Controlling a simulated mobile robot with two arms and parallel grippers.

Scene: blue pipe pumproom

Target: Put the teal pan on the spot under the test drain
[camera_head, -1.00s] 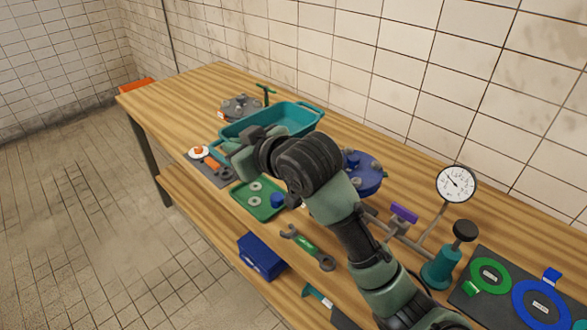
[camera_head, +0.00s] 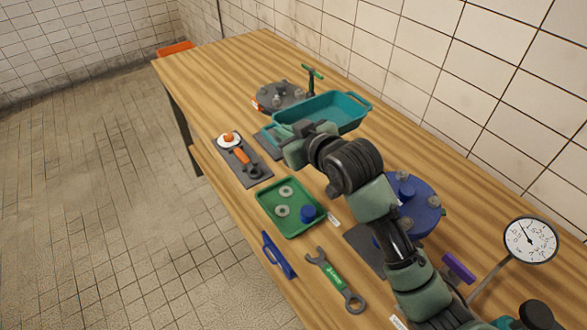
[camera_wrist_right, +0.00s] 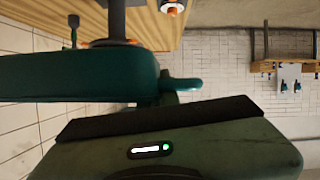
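The teal pan (camera_head: 330,111) is a shallow rectangular tray near the back of the workbench, in front of a grey bolted flange (camera_head: 279,96) with a green T-handle (camera_head: 312,73). My right gripper (camera_head: 291,150) is at the pan's near side, close to its rim. In the right wrist view the pan (camera_wrist_right: 75,78) is large and close, with a rounded handle (camera_wrist_right: 182,85) sticking out. The fingertips are hidden, so I cannot tell whether they hold the rim. A dark grey patch (camera_head: 268,144) shows beside the pan. My left gripper is out of view.
On the bench (camera_head: 215,73) are a green tray (camera_head: 263,209) with washers and a blue cap, a grey mat (camera_head: 256,176) with orange-handled tool, a wrench (camera_head: 335,281), a blue flange (camera_head: 420,207) and a gauge (camera_head: 530,240). The bench's far left is clear.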

